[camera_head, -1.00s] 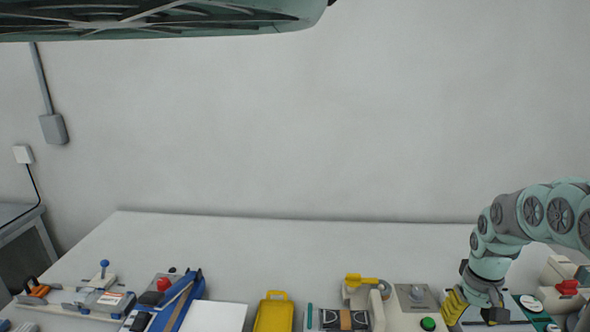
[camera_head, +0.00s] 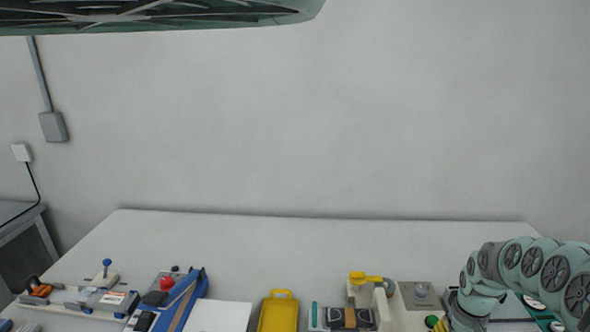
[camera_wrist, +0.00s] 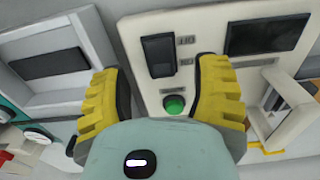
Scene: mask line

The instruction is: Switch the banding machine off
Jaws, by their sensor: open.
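The banding machine appears to be the cream unit (camera_head: 413,322) at the lower right in the head view. Its cream control panel (camera_wrist: 213,30) fills the middle of the wrist view. On it are a black rocker switch (camera_wrist: 158,56) with two small labels beside it, a round green button (camera_wrist: 174,104) and a dark display (camera_wrist: 263,34). I cannot tell which way the switch is tipped. My gripper (camera_wrist: 158,72) is open and empty, its yellow fingers either side of the switch and button in the picture. Contact cannot be judged.
In the head view, a yellow tray (camera_head: 278,317), a blue-edged device (camera_head: 180,300) and a jig with a blue knob (camera_head: 106,270) line the front of the table (camera_head: 300,245). A white frame with a dark slot (camera_wrist: 50,62) lies left in the wrist view. The table's back is clear.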

